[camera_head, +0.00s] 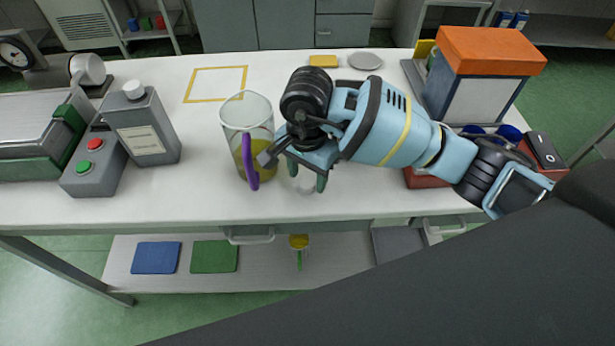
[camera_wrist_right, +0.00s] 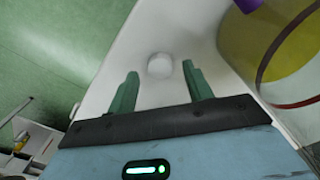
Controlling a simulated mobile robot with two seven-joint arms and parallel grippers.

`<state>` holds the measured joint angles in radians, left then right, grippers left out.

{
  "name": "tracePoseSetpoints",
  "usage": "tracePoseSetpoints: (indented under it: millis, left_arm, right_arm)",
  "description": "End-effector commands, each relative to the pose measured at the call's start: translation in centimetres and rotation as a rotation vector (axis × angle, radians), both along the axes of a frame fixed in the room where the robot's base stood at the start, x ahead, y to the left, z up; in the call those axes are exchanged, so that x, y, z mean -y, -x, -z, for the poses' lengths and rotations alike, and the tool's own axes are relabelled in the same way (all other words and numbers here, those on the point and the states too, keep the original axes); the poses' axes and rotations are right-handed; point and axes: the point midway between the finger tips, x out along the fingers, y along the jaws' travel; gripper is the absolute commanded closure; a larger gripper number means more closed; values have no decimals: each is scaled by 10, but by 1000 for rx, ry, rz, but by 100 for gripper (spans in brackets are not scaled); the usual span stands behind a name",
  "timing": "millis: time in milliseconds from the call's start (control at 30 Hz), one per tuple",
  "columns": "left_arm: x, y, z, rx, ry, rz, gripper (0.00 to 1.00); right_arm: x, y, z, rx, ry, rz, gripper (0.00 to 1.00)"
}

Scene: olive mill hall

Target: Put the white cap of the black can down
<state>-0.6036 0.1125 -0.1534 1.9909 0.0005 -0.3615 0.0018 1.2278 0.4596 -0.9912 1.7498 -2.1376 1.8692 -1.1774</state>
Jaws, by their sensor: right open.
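A white cap (camera_head: 304,187) lies on the white worktop near its front edge, partly hidden by my right gripper. My right gripper (camera_head: 304,178) is open above it. In the right wrist view the cap (camera_wrist_right: 160,66) shows as a small white disc beyond and between the two green fingers (camera_wrist_right: 159,73), with clear space on both sides. The dark grey can (camera_head: 147,128), with a pale label and a white piece (camera_head: 133,90) on top, stands upright at the left. My left gripper is not in view.
A clear jug (camera_head: 246,112) with yellow-green liquid and a purple handle stands just left of my right gripper. A grey button box (camera_head: 94,168) is beside the can. An orange-topped box (camera_head: 485,75) is at the right.

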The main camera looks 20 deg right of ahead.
Motion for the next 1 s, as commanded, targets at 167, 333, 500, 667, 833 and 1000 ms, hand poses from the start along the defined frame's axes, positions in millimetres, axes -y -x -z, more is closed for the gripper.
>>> tracePoseSetpoints:
  millis: [167,333,500,667,833,1000]
  left_arm:
    - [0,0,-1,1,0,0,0]
    - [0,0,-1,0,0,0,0]
    - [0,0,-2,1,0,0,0]
    - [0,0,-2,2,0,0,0]
    - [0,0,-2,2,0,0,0]
    - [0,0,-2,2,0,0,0]
  right_arm:
    - [0,-1,-38,7,0,0,49]
    - [0,-1,-71,5,0,0,49]
    - [0,-1,-93,2,1,1,49]
    - [0,0,-102,0,0,0,49]
    - [0,0,-104,-1,1,0,49]
    - [0,0,-104,0,0,0,49]
